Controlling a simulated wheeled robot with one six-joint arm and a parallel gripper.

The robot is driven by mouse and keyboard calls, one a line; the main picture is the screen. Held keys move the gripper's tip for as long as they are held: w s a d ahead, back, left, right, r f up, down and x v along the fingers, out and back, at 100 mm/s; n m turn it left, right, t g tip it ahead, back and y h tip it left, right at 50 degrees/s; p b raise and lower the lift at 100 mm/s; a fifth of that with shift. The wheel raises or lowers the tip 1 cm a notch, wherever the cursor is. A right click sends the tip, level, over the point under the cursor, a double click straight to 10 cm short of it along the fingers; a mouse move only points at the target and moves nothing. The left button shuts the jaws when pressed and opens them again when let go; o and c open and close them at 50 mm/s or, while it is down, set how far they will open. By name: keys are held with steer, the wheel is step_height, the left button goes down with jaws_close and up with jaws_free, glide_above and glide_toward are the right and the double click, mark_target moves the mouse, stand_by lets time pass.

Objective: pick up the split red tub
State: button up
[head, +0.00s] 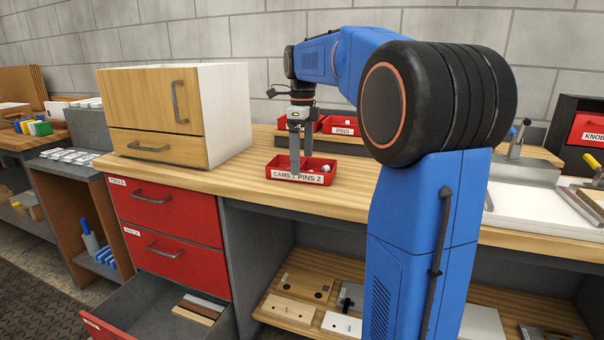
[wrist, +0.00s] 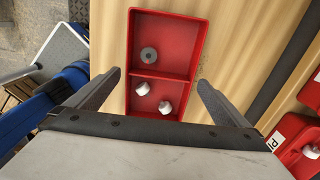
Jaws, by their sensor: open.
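The split red tub (head: 300,177) sits on the wooden worktop, with a label reading "CAMS 1 PINS 2" on its front. In the wrist view the tub (wrist: 178,38) has a divider across it. One compartment holds a grey ring-shaped part (wrist: 148,55) and the other holds two white pieces (wrist: 143,89). My gripper (head: 300,168) points down at the tub in the head view. In the wrist view my gripper (wrist: 159,79) is open and empty, with one finger on each side of the tub. Whether the fingers touch its walls I cannot tell.
More red tubs, one labelled PINS (head: 342,126), stand behind. A wood-fronted cabinet (head: 160,113) stands left on the worktop (head: 245,172). A lower drawer (head: 150,310) is pulled out below. My arm hides part of the bench; a white tray (head: 530,210) lies right.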

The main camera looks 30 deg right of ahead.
mark_target(302, 169)
steer(key=shift+f, duration=1.45)
steer(key=c, duration=1)
